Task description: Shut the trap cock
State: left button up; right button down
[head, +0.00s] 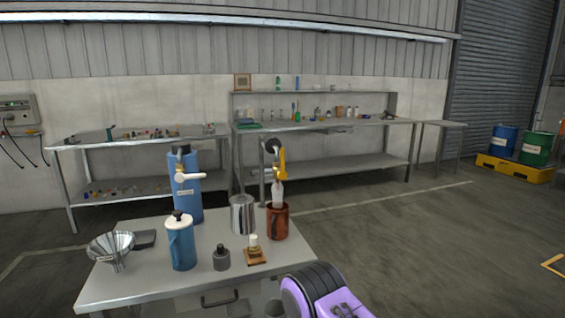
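No part is labelled clearly enough for me to tell which is the trap cock. A tall blue cylinder (186,208) stands at the back of the near table, with a white fitting (190,178) across its front and a dark top. To its right, a yellow fitting (282,163) with a dark round part (272,147) stands above a pale, clear-looking piece (278,194). That piece hangs at or in the mouth of a copper-brown mug (278,224). Whether any cock is open is too small to tell. Neither gripper shows; a purple and black part of mine is at the bottom edge.
Benches stand along the wall.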

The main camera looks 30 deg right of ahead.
aim_at(282, 161)
jog(key=z, duration=1.2)
jog(key=i, duration=0.6)
jog(key=u, duration=0.65)
